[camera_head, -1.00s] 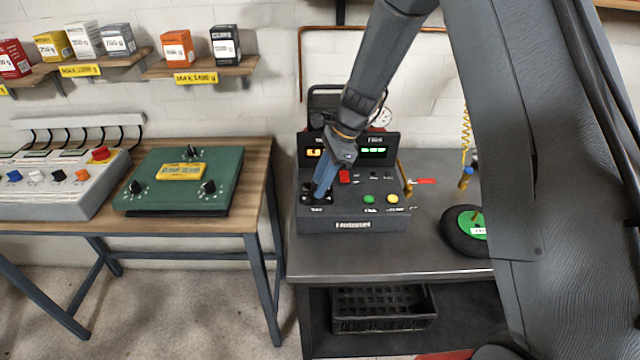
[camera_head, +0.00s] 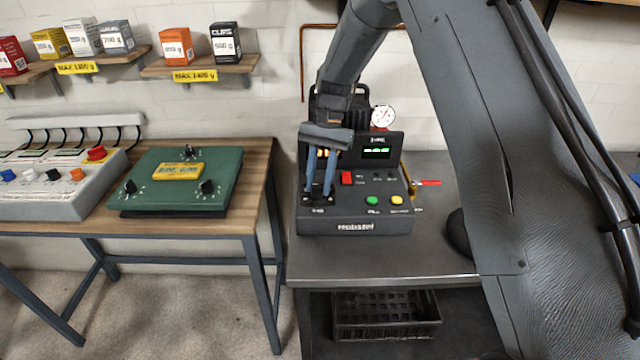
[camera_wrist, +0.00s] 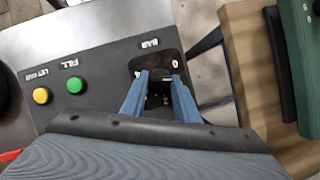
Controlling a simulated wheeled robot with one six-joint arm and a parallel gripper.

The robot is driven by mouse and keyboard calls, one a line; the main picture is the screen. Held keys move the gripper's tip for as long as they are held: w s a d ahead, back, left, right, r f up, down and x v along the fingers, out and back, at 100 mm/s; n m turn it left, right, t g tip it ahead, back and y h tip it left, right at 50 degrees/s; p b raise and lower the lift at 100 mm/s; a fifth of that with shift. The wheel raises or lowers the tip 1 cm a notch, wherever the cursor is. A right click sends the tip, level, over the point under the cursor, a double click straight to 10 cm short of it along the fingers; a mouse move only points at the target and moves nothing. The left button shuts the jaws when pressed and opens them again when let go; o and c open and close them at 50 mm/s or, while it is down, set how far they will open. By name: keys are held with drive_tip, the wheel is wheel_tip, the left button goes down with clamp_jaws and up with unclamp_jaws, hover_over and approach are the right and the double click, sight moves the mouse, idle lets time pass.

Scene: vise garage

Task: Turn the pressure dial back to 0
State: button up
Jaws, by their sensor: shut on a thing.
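The pressure dial (camera_wrist: 158,88) is a dark knob on the panel marked BAR, at the front left of the dark inflator console (camera_head: 353,226). My gripper (camera_head: 317,200) points down at the dial, its two blue fingers on either side of it. In the wrist view my gripper (camera_wrist: 160,105) is shut on the dial, which is partly hidden between the fingers. A 0 shows beside the dial in the wrist view; I cannot read where the dial points. The orange display is partly covered by my gripper, and the green display (camera_head: 376,152) is too small to read.
A red switch (camera_head: 346,178), green button (camera_head: 372,201) and yellow button (camera_head: 397,200) sit right of the dial. A gauge (camera_head: 382,116) stands behind, and a red-handled valve (camera_head: 428,183) at the right. A green panel box (camera_head: 150,160) lies on the left table. My arm hides most of the tyre.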

drive_tip(key=n, duration=0.1)
drive_tip(key=n+h, duration=0.1)
drive_tip(key=n, duration=0.1)
drive_tip(key=n+b, duration=0.1)
drive_tip(key=shift+w+a+n+h, duration=0.1)
drive_tip(key=shift+a+n+h, duration=0.2)
drive_tip(key=shift+n+h, duration=0.1)
drive_tip(key=shift+a+n+h, duration=0.15)
drive_tip(key=shift+n+h, duration=0.75)
drive_tip(key=shift+n, duration=1.3)
drive_tip(key=o, duration=1.1)
drive_tip(key=shift+c, duration=0.2)
drive_tip(key=shift+r, duration=0.1)
drive_tip(key=b+v, duration=0.2)
drive_tip(key=v, duration=0.5)
drive_tip(key=shift+w+r+b, duration=0.15)
drive_tip(key=shift+r+b, duration=0.15)
